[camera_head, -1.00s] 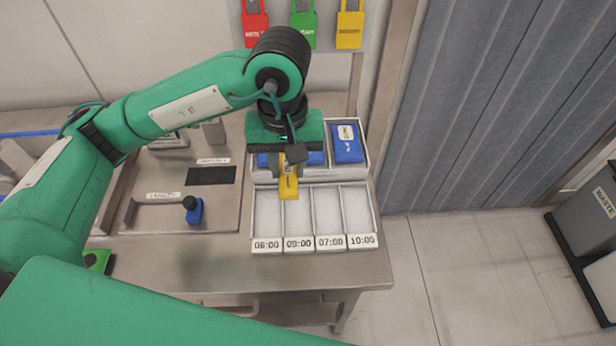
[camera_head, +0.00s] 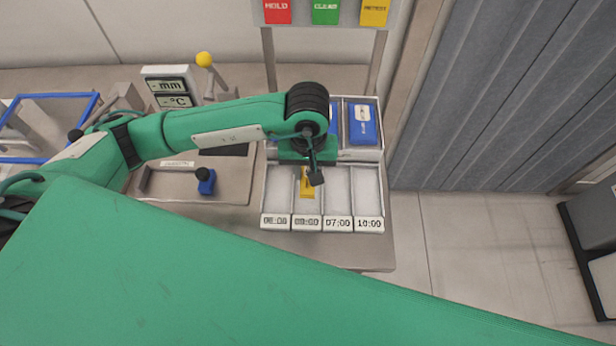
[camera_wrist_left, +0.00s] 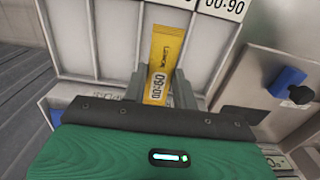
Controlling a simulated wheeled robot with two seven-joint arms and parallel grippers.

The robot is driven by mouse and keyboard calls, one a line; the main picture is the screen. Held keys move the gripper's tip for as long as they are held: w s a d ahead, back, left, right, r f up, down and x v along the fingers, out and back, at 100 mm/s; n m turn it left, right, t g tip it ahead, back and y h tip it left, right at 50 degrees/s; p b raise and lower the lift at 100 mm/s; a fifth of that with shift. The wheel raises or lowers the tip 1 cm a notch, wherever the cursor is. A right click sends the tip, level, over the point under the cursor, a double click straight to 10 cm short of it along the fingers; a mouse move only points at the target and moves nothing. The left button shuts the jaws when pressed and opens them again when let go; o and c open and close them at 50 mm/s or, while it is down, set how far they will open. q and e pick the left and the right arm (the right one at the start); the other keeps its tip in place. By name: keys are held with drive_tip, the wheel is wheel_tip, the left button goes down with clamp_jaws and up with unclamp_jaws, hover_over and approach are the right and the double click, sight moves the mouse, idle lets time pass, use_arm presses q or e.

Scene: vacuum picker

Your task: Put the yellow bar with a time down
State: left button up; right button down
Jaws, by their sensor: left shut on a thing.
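The yellow bar (camera_head: 307,188) is over or in the second compartment from the left of the grey tray (camera_head: 370,184). The label in front of that compartment looks like 09:00. In the left wrist view the bar (camera_wrist_left: 165,50) carries an upside-down time that reads 09:00. My left gripper (camera_wrist_left: 160,88) is shut on the bar, with a finger on each side. In the head view my left gripper (camera_head: 307,170) is mostly hidden by its wrist. I cannot tell whether the bar touches the tray floor. My right gripper is not in view.
The other front compartments look empty, with 07:00 (camera_head: 338,223) and 10:00 (camera_head: 369,224) readable. Blue packs (camera_head: 363,124) lie in the back row. A blue-based lever (camera_head: 206,182) and a gauge display (camera_head: 171,90) stand to the left. Coloured signs (camera_head: 325,10) hang behind.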

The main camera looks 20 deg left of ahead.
sight(308, 184)
use_arm(q)
drive_tip(key=shift+f, duration=1.1)
wheel_tip(308, 184, down, 3)
drive_tip(key=shift+f+p, duration=0.1)
drive_tip(key=shift+p, duration=0.5)
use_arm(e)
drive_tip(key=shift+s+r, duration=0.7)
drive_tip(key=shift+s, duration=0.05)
use_arm(q)
drive_tip(key=shift+f, duration=0.1)
drive_tip(key=shift+f, duration=0.1)
drive_tip(key=o, duration=0.6)
drive_tip(key=shift+b, duration=0.3)
drive_tip(key=shift+o, duration=0.8)
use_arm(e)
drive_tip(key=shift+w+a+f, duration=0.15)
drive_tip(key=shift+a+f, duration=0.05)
